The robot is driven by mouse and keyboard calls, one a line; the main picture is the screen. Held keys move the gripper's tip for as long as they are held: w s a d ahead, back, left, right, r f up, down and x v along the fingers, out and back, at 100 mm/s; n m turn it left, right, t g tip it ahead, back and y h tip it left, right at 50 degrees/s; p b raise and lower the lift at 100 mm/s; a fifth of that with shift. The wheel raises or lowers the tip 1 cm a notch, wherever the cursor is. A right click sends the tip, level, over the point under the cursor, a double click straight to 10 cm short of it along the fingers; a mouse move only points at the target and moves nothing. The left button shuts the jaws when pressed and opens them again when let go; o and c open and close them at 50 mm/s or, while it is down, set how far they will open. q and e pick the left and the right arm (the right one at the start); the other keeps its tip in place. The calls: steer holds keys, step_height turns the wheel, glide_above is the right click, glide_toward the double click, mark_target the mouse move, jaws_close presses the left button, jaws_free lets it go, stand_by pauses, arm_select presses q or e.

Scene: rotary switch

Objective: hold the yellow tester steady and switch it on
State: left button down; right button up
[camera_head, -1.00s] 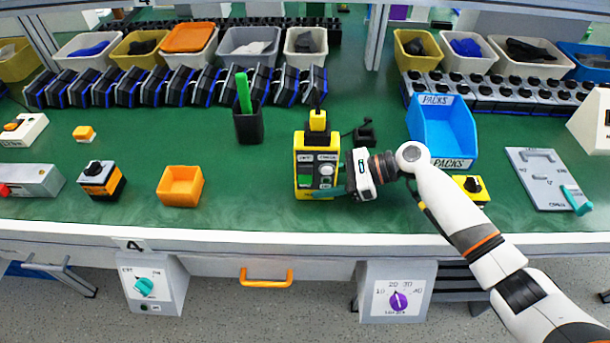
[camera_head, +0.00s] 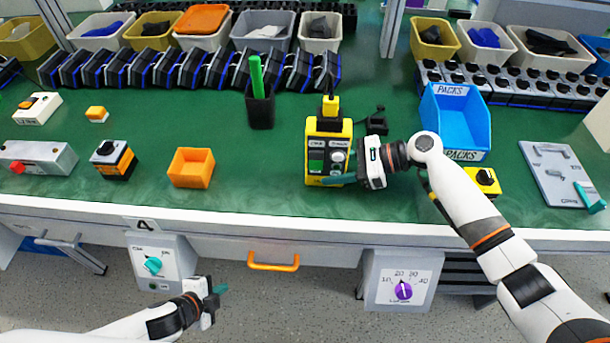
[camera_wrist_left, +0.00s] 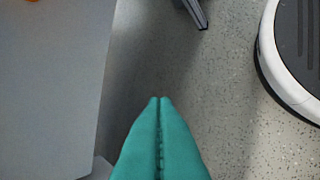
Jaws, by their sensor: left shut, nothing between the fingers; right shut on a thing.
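The yellow tester (camera_head: 328,128) stands on the green bench top near its front edge. Its dark front face carries a green screen (camera_head: 317,161) and a round light knob (camera_head: 338,156). My right gripper (camera_head: 340,180) is at the tester's lower right, shut on it, with teal fingers across the lower front. My left gripper (camera_head: 219,289) is shut and empty, low in front of the bench and well away from the tester. In the left wrist view its teal fingers (camera_wrist_left: 160,104) are pressed together over the floor.
An orange bin (camera_head: 191,168) and a black cup with a green stick (camera_head: 260,108) stand left of the tester. A blue PACKS bin (camera_head: 455,122) is to the right. Panels with a teal knob (camera_head: 153,265) and a purple knob (camera_head: 403,290) hang below the bench edge.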

arm_select(q)
steer(key=w+d+r+m+t+h, duration=0.1)
steer(key=d+r, duration=0.3)
steer(key=r, duration=0.6)
steer(key=w+d+r+m+t+h, duration=0.1)
steer(key=d+r+m+h, duration=0.3)
steer(key=r, duration=0.6)
steer(key=w+d+r+m+t+h, duration=0.1)
steer(key=d+r, duration=0.4)
steer(key=r, duration=0.5)
steer(key=shift+w+m+t+h, duration=0.25)
steer(key=shift+m+t+h, duration=0.45)
steer(key=shift+m+h, duration=0.5)
steer(key=shift+d, duration=0.1)
glide_toward(321, 168)
steer(key=d, duration=0.4)
steer(key=w, duration=0.2)
steer(key=shift+w+f, duration=0.25)
steer(key=shift+w, duration=0.1)
steer(key=shift+w+f, duration=0.15)
steer(key=shift+w, duration=0.55)
